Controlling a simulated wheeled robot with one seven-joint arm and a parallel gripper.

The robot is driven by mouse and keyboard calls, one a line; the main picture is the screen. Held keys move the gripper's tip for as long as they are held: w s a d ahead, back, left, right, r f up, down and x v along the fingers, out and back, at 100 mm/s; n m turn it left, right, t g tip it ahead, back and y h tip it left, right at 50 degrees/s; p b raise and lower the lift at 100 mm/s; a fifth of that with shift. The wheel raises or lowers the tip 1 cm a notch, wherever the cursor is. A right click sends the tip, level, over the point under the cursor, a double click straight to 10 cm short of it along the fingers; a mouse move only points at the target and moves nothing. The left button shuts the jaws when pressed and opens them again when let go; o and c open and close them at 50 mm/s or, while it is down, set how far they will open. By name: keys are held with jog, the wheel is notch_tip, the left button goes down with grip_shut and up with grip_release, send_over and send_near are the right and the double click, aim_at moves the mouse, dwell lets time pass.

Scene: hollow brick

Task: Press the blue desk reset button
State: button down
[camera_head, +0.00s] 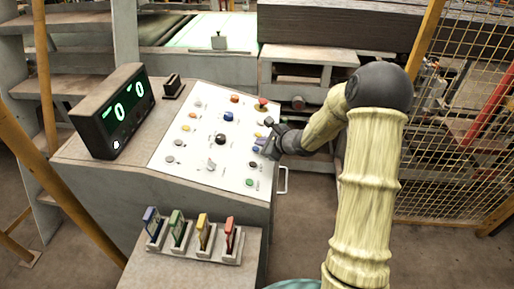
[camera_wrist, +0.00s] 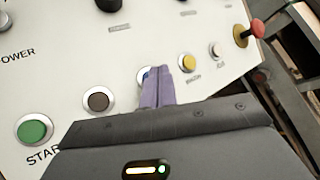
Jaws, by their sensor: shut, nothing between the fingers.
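The blue button (camera_head: 256,149) is in the right-hand column of the sloped white control panel (camera_head: 172,150). In the wrist view, only a sliver of its blue cap and pale ring (camera_wrist: 144,72) shows at the left of my fingertips. My gripper (camera_head: 263,145) is at the panel's right side, with its fingers right at this button. In the wrist view, the fingers of my gripper (camera_wrist: 157,72) are together, with nothing held, and cover most of the button. Whether they touch the cap, and whether it is pressed in, cannot be told.
In the wrist view, a brown button (camera_wrist: 98,99) and green START button (camera_wrist: 33,130) lie to the left. A yellow button (camera_wrist: 187,62), white button (camera_wrist: 216,50) and red mushroom knob (camera_wrist: 257,27) lie to the right. A display (camera_head: 115,110) reads 0 and 0.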

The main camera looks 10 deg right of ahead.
jog(key=shift+w, duration=0.1)
jog(key=shift+d+r+p, duration=0.2)
jog(key=shift+r+p, duration=0.6)
jog(key=shift+r, duration=0.35)
jog(key=shift+s+d+r+p, duration=0.1)
jog(key=shift+s+r+p, duration=0.1)
jog(key=shift+r, duration=0.15)
jog(key=shift+s+d+r+p, duration=0.1)
jog(key=shift+r+p, duration=0.1)
jog(key=shift+r, duration=0.1)
jog(key=shift+d+r+p, duration=0.25)
jog(key=shift+r+p, duration=0.1)
jog(key=shift+r, duration=0.25)
